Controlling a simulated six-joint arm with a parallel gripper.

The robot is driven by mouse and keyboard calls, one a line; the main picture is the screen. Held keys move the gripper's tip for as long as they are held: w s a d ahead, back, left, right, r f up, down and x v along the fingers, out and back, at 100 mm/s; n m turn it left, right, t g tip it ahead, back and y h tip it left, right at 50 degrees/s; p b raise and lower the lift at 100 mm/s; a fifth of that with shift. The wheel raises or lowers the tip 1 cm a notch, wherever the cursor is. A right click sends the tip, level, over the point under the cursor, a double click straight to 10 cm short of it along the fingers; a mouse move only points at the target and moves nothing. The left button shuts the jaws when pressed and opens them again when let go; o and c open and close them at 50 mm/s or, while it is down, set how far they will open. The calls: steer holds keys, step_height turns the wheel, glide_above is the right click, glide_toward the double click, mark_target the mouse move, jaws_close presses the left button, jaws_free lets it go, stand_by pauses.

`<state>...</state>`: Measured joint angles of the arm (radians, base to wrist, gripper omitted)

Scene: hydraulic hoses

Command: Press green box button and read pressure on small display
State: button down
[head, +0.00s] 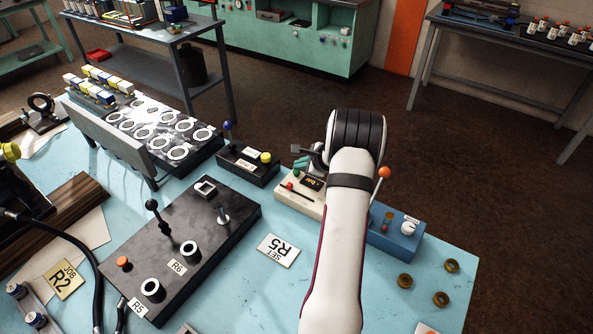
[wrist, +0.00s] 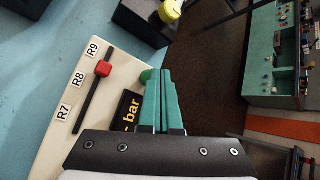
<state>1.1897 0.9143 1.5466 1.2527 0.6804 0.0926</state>
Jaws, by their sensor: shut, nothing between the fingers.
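A cream box (head: 283,198) stands under my arm in the head view. In the wrist view the cream box (wrist: 75,145) carries a slot with a red slider knob (wrist: 103,68), between labels R8 and R9. The small black display (wrist: 128,122) shows "bar" in yellow after a dash-like mark; I cannot read a number, and my gripper hides part of it. A green button (wrist: 147,76) sits just left of my fingertips. My gripper (wrist: 163,74) is shut and empty, its green fingers over the box's edge. I cannot tell whether it touches the button.
A black box with a yellow button (head: 265,157) stands left of the cream box. A blue box with a white knob (head: 408,228) stands right. A red-balled lever (head: 384,172) rises beside my wrist. A black valve panel (head: 180,245) fills the left foreground. Brass rings (head: 441,299) lie at right.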

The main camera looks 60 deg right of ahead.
mark_target(300, 177)
steer(key=shift+f, duration=0.5)
stand_by(0.7)
steer(key=shift+r, duration=0.95)
step_height(300, 177, up, 5)
stand_by(0.4)
stand_by(0.5)
